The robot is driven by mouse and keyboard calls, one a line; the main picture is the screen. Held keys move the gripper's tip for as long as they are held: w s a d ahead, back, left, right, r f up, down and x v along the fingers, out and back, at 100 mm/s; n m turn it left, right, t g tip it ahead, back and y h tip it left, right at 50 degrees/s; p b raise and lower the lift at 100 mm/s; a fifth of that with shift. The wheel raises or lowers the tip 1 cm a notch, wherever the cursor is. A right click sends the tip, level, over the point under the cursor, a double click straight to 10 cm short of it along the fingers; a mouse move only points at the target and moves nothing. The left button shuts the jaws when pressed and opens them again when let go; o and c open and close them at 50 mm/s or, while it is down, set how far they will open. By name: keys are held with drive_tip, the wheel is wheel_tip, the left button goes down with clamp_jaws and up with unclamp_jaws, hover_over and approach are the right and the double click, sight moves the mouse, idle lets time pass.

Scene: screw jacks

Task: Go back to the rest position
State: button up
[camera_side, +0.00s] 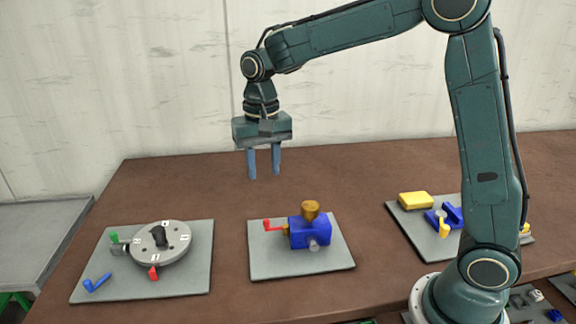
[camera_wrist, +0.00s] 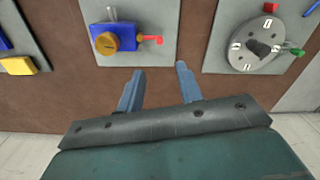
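My gripper (camera_side: 264,163) hangs above the table with its two blue-grey fingers pointing down. The fingers are apart with nothing between them; in the wrist view the gripper (camera_wrist: 157,80) is also open and empty. Below it stands a blue screw jack (camera_side: 309,232) with an orange-brown round top (camera_side: 310,210) and a red crank handle (camera_side: 272,226) on its left. The jack (camera_wrist: 117,38) also shows in the wrist view, beyond the fingertips and apart from them.
A grey plate (camera_side: 196,281) at left bears a round dial (camera_side: 160,243) with red and green handles and a loose blue piece (camera_side: 97,283). A plate at right bears a yellow block (camera_side: 415,200) and blue parts. The brown table (camera_side: 190,190) is clear behind the plates.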

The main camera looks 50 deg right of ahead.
drive_tip(key=shift+s+r, duration=0.1)
drive_tip(key=s+d+r+n+t, duration=0.1)
drive_tip(key=s+r+n+t, duration=0.15)
drive_tip(key=s, duration=0.35)
drive_tip(key=s+d+r+n+t, duration=0.1)
drive_tip(key=s+r, duration=0.3)
drive_tip(key=s, duration=0.3)
drive_tip(key=s+d+f+n+t, duration=0.1)
drive_tip(key=s+n+t, duration=0.1)
drive_tip(key=s, duration=0.9)
drive_tip(key=shift+s+f+n, duration=0.2)
drive_tip(key=shift+s+n, duration=0.15)
